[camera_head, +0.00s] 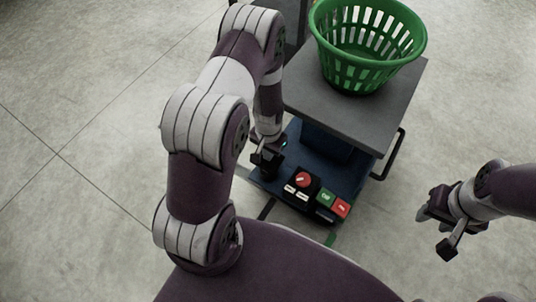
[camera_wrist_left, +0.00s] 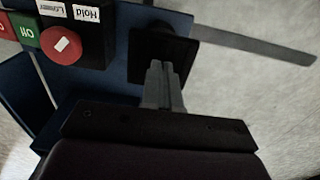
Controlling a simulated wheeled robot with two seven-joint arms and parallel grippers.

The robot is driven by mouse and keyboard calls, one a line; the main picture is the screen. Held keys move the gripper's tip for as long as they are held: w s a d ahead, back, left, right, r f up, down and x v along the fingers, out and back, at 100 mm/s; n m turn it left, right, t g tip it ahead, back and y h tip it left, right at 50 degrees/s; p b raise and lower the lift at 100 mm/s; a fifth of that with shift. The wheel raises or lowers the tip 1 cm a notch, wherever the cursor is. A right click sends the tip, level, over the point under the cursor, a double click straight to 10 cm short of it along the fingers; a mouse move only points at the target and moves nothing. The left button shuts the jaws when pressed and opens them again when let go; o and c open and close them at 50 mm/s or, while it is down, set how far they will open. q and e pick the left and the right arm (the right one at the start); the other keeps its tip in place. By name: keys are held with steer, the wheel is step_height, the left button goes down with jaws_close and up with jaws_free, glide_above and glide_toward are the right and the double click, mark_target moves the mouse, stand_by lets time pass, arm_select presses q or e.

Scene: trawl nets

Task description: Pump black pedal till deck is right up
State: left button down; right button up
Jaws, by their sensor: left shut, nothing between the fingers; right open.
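The black pedal (camera_wrist_left: 165,48) shows in the left wrist view as a dark square plate at the edge of the blue base. My left gripper (camera_wrist_left: 160,68) is shut and empty, its fingertips over the pedal; I cannot tell whether they touch it. In the head view the left gripper (camera_head: 266,160) is at the base's left front corner, and the pedal cannot be told apart from it there. The grey deck (camera_head: 350,117) sits above the blue base (camera_head: 300,150) and looks level. My right gripper (camera_head: 446,226) is open and empty, off to the right.
A green basket (camera_head: 367,80) stands on the deck. The base's front carries a red round knob (camera_head: 303,180) with white labels, a green block (camera_head: 325,196) and a red block (camera_head: 341,208). A black bar (camera_head: 392,155) juts out at the right. The floor around is clear.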

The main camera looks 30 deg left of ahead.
arm_select(q)
steer(key=shift+f, duration=0.1)
steer(key=shift+f+b, duration=1.3)
steer(key=shift+f, duration=0.9)
step_height(320, 180, up, 5)
steer(key=p, duration=0.5)
steer(key=shift+f, duration=0.2)
